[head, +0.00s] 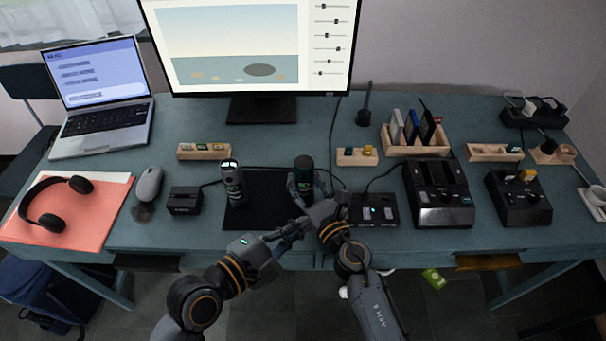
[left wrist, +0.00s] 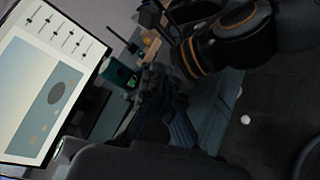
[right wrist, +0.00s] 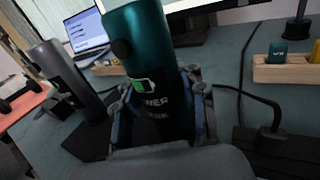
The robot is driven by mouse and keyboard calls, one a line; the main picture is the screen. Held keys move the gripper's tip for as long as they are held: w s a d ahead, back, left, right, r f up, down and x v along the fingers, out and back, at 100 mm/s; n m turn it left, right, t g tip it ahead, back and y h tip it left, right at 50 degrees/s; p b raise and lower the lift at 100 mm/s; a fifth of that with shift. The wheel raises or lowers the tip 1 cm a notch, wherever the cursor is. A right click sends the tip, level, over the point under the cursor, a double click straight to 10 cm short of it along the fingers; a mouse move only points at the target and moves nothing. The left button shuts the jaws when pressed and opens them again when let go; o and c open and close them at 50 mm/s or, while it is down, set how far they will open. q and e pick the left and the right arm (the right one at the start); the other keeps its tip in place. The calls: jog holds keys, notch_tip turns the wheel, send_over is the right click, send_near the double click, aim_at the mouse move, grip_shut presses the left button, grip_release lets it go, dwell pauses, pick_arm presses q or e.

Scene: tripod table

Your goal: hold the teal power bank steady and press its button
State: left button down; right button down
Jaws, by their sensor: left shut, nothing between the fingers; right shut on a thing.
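The teal power bank (head: 304,168) stands upright over the black mat (head: 262,214). My right gripper (head: 302,188) is shut around its lower part. In the right wrist view the power bank (right wrist: 155,65) shows a dark round button (right wrist: 121,47) on its side and a lit green battery mark. It shows small in the left wrist view (left wrist: 119,73), partly hidden by the right gripper. My left gripper (head: 296,228) is shut and empty, in front of the power bank, close to my right gripper and apart from the button. I cannot tell whether the two grippers touch.
A grey cylinder (head: 232,182) stands upright on the mat, left of the power bank. A black box (head: 184,200) and mouse (head: 149,184) are further left. A device with lit keys (head: 375,211) sits close at right, a cable behind it. The monitor (head: 255,45) stands behind.

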pick_arm(q)
jog(key=w, duration=0.8)
jog(key=shift+w, duration=0.2)
jog(key=shift+w, duration=0.1)
dwell(1.1)
jog(key=shift+w, duration=0.45)
dwell(0.4)
dwell(0.4)
jog(key=shift+s, duration=0.6)
jog(key=shift+s, duration=2.5)
